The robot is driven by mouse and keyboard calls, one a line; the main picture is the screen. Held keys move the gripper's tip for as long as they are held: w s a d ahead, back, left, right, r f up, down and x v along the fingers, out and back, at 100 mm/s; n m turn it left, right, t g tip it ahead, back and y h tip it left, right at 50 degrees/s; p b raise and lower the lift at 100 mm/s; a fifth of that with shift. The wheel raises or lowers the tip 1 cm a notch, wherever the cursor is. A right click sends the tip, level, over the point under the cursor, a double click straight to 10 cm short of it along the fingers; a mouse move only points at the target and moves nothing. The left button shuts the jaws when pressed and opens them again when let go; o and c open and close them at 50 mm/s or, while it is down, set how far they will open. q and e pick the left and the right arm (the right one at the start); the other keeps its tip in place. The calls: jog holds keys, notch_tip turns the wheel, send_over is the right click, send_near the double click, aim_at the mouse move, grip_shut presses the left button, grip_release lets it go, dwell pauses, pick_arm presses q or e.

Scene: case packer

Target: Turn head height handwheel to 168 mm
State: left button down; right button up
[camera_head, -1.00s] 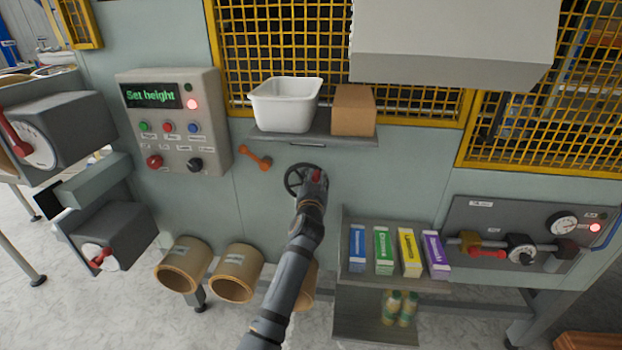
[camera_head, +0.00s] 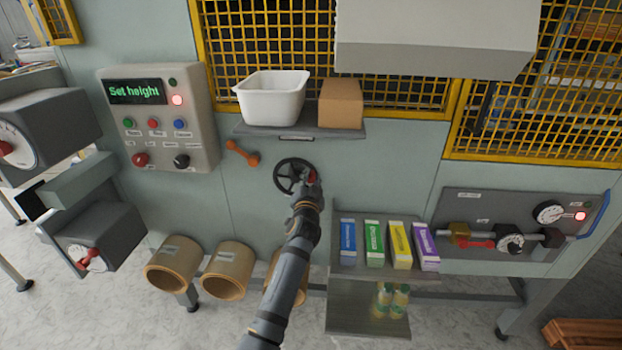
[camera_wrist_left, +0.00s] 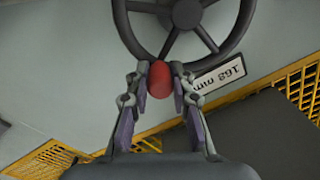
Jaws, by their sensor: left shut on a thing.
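The head height handwheel (camera_head: 281,186) is a dark spoked wheel on the grey machine panel, below the shelf. My left gripper (camera_head: 310,181) is at the wheel's right side in the head view, partly covering it. In the left wrist view, the left gripper (camera_wrist_left: 161,80) is shut on the wheel's red knob (camera_wrist_left: 160,82), one finger on each side. The wheel's rim (camera_wrist_left: 133,42) and spokes show behind it. My right gripper is not in view.
A control box (camera_head: 197,130) shows "Set height" with a red lamp lit. A white bin (camera_head: 270,100) and a cardboard box (camera_head: 341,104) stand on the shelf above the wheel. An orange handle (camera_head: 242,153) is left of it. Several coloured cartons (camera_head: 400,245) stand lower right.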

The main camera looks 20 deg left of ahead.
pick_arm(q)
jog(key=c, duration=1.1)
grip_release()
jog(key=shift+c, duration=0.2)
jog(key=shift+r, duration=0.15)
notch_tip(320, 180, up, 10)
jog(key=shift+f, duration=0.15)
jog(key=shift+f, duration=0.1)
